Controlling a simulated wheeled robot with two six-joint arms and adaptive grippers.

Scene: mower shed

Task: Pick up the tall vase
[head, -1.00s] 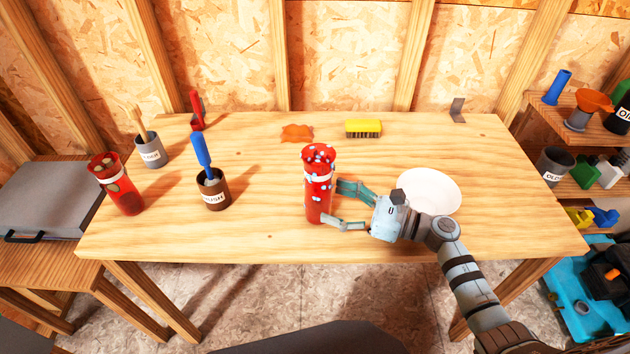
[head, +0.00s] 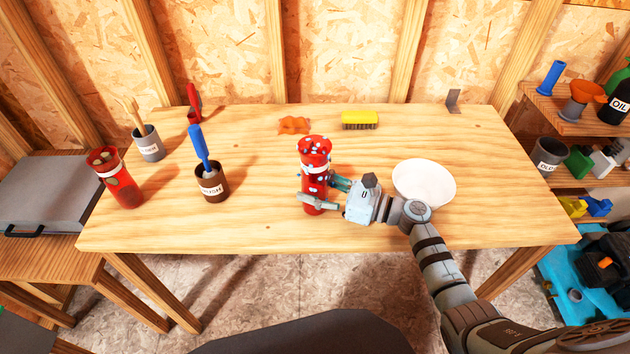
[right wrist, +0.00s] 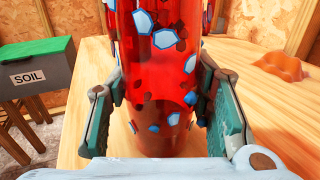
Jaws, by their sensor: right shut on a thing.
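A tall red vase with pale blue spots (head: 314,158) stands upright on the wooden workbench (head: 262,225), near its front middle. My right gripper (head: 320,194) reaches in from the right and is shut on the vase's lower part. In the right wrist view the vase (right wrist: 163,75) stands between the two finger pads, one on each side. Its base appears to rest on the bench. Another red vase, with tan spots (head: 121,182), stands at the bench's left end, apart from my gripper. My left gripper is not in view.
A brown labelled pot (head: 212,188) with a blue-handled tool stands left of the held vase. A white plate (head: 425,180) lies close beside my right arm. An orange cloth-like piece (head: 294,125) and a yellow brush (head: 360,119) lie behind. The bench's front middle is clear.

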